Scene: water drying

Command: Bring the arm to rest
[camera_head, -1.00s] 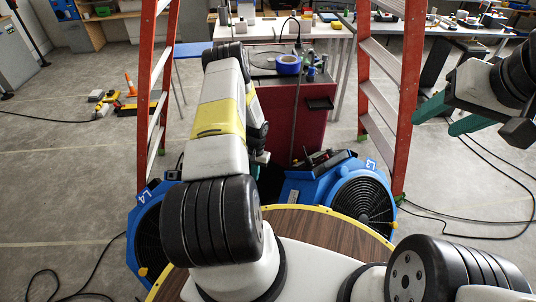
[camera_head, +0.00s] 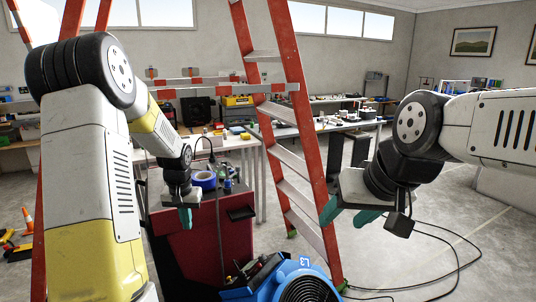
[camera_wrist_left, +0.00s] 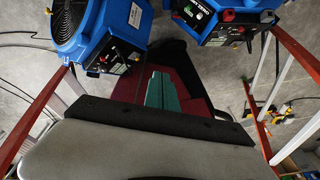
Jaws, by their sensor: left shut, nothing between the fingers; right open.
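My left arm, white and yellow, folds down at the left of the head view. My left gripper (camera_head: 184,219) hangs in front of the red cabinet, its teal fingers together and empty. In the left wrist view the teal fingers (camera_wrist_left: 162,92) also lie side by side with nothing between them. My right arm comes in from the right side of the head view. My right gripper (camera_head: 350,214) has its teal fingers spread apart and empty, in the air right of the ladder.
A red cabinet (camera_head: 190,250) carries a blue tape roll (camera_head: 203,181). A red ladder (camera_head: 309,150) stands between my grippers. A blue fan unit (camera_head: 300,285) sits low in front. Blue units (camera_wrist_left: 95,30) show in the left wrist view. Black cables (camera_head: 440,262) lie on the floor at right.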

